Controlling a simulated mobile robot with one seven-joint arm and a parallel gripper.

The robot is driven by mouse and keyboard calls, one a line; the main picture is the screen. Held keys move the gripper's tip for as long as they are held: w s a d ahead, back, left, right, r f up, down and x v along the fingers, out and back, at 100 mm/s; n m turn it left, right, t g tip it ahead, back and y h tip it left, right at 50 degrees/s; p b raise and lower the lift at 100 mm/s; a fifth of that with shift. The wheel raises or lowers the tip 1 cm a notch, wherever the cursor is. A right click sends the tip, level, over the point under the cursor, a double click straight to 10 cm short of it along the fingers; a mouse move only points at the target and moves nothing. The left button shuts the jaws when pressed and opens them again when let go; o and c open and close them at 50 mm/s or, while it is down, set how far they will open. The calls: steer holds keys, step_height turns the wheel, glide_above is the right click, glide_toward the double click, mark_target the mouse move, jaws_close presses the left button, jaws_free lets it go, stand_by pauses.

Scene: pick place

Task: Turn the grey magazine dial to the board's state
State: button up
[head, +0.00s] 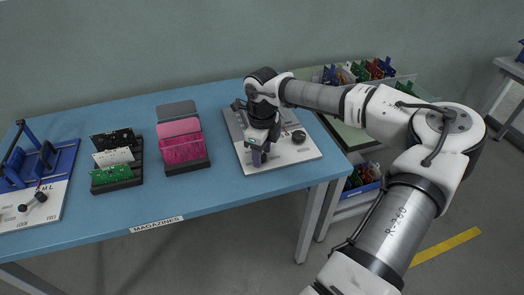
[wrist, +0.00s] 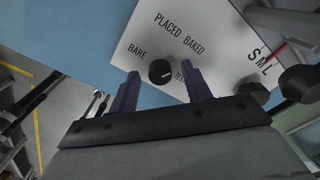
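My gripper (head: 260,155) is over the white plate (head: 300,156) on the blue table. In the wrist view my gripper (wrist: 160,73) shows two purple fingers spread apart, with nothing held between them. A round black dial (wrist: 160,72) appears in the gap between the fingertips, with visible space on both sides. The words BARE, PLACED, BAKED and a partly hidden TES... surround it on the plate. Its pointer setting is too small to read. I cannot tell its height below the fingers. No writing naming a grey magazine is readable beside it.
A black knob (head: 299,137) stands on the plate's right. S, M, L lettering (wrist: 260,60) shows in the wrist view. Left are a rack of pink and grey panels (head: 180,140), a rack of boards (head: 116,160) and a blue fixture (head: 40,165). Bins (head: 370,75) stand behind my arm.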

step_height(320, 180, up, 14)
steer(key=b, duration=0.1)
stand_by(0.5)
steer(key=shift+f, duration=0.1)
